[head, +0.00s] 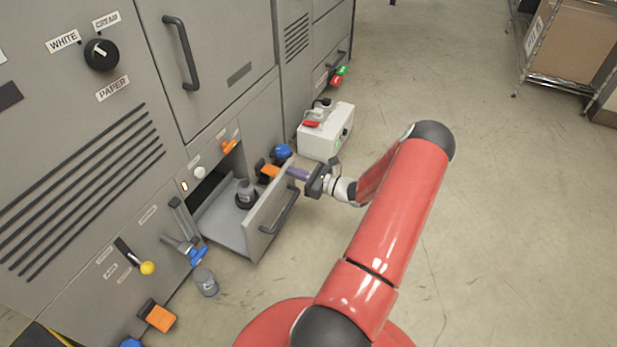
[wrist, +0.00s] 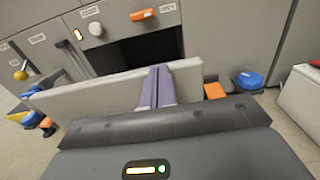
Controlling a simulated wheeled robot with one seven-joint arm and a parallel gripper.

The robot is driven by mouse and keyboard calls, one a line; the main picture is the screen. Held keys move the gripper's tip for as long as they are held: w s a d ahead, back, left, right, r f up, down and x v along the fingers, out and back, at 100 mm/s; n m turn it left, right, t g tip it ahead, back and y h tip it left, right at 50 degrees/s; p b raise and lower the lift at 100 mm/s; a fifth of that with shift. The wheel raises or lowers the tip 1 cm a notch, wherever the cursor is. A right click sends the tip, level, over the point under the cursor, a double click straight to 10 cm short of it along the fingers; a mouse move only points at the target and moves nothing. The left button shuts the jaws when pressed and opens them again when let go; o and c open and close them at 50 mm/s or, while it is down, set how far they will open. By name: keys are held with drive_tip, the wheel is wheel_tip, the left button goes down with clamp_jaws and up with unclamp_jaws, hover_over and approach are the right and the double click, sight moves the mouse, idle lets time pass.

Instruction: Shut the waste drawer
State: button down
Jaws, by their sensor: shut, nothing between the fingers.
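The grey waste drawer (head: 266,222) stands pulled out of the low part of the machine, with a dark bar handle (head: 281,210) on its front. Its tray is open to view and holds a dark round jar (head: 245,196). My gripper (head: 291,172) is shut and empty at the right end of the drawer front's top edge. In the wrist view the drawer front (wrist: 90,93) crosses the picture, and the purple fingertips (wrist: 160,80) overlap its top edge. I cannot tell whether they touch it. The dark opening above the tray shows behind.
A white box with a red switch (head: 327,133) stands on the floor beyond the drawer. Blue and orange knobs (head: 282,152) sit just right of the drawer. A small grey jar (head: 206,283) and an orange pedal (head: 158,317) are to its left.

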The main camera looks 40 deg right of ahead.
drive_tip(key=b+x, duration=0.1)
drive_tip(key=x, duration=1.6)
drive_tip(key=shift+b, duration=0.3)
drive_tip(key=shift+s, duration=0.1)
